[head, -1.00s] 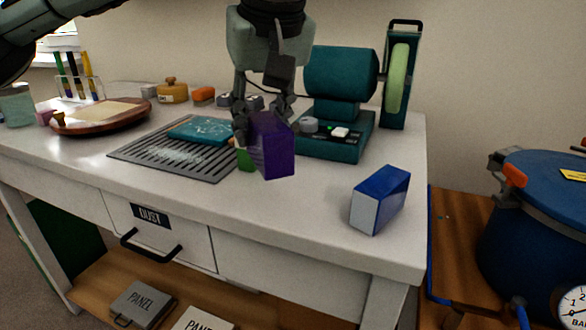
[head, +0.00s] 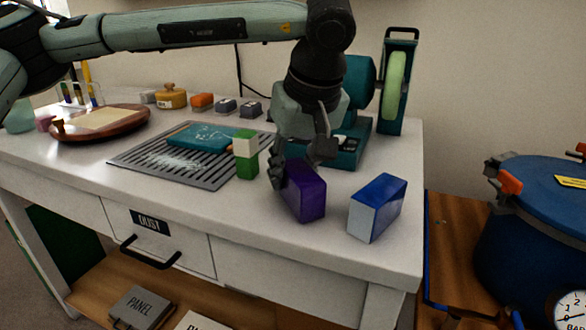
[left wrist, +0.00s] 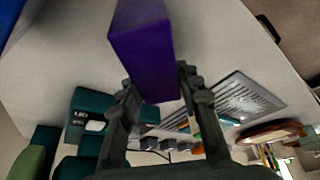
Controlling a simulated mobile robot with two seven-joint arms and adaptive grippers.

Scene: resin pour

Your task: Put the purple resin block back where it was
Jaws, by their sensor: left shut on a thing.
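The purple resin block (head: 306,193) is in my left gripper (head: 296,170), near the front right of the white bench. My left gripper is shut on its upper rear part. The block also fills the upper middle of the left wrist view (left wrist: 143,50), between the two fingers (left wrist: 157,92). I cannot tell whether its underside touches the bench top. A blue block (head: 378,207) with a pale end face stands just to its right, apart from it. My right gripper is not in view.
A green and white block (head: 246,155) stands left of my gripper, by the slotted grille (head: 130,155). A teal machine (head: 350,150) stands behind my gripper. The bench's right edge lies just past the blue block, with a blue pressure pot (head: 530,220) beyond.

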